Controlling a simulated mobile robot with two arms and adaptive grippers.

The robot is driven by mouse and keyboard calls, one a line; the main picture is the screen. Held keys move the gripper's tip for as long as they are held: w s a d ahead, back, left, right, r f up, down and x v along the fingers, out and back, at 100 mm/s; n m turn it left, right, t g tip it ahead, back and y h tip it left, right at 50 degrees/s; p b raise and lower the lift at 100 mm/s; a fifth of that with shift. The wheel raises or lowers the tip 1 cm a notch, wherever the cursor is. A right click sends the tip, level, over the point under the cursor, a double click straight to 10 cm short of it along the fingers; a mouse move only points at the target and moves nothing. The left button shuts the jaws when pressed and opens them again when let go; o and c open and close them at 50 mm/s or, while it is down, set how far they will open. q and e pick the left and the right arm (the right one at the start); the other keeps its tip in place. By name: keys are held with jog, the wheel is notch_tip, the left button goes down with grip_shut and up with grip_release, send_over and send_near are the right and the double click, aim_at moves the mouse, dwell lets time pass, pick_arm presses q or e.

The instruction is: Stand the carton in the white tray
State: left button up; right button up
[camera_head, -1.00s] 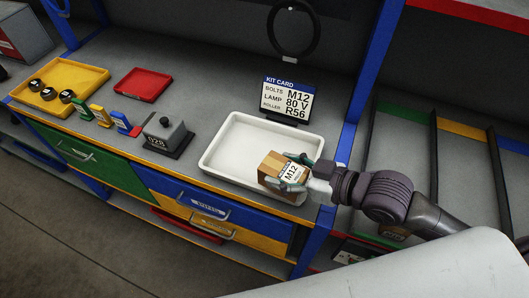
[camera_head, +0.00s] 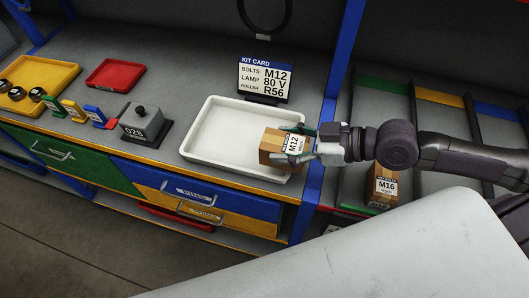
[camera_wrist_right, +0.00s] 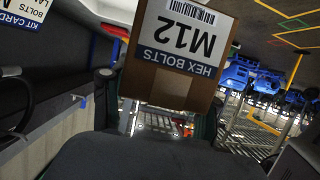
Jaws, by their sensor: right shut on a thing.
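A brown carton (camera_head: 270,146) with a white and blue M12 label is held between the fingers of my right gripper (camera_head: 299,145). It is at the right end of the white tray (camera_head: 225,131), near the front corner. Whether its base touches the tray floor cannot be told. The wrist view shows the carton (camera_wrist_right: 168,86) close up, its HEX BOLTS M12 label upside down in the picture. The tray looks otherwise empty. My left gripper is not in view.
A kit card (camera_head: 265,78) stands behind the tray. A grey block marked 028 (camera_head: 141,122) is to its left, with a red tray (camera_head: 115,74) and a yellow tray (camera_head: 45,80) beyond. A blue post (camera_head: 328,120) rises close to the right. An M16 carton (camera_head: 384,184) is in the right rack.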

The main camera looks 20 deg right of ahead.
jog(key=w+f, duration=0.1)
jog(key=w, duration=0.1)
jog(key=w+a+f+b, duration=0.1)
jog(key=w, duration=0.1)
jog(key=w+a+f+b, duration=0.1)
jog(key=shift+w+a+f, duration=0.15)
jog(key=shift+w+f, duration=0.1)
jog(key=shift+w, duration=0.15)
notch_tip(320, 180, down, 4)
jog(key=b, duration=0.3)
jog(key=shift+f, duration=0.1)
jog(key=o, duration=1.6)
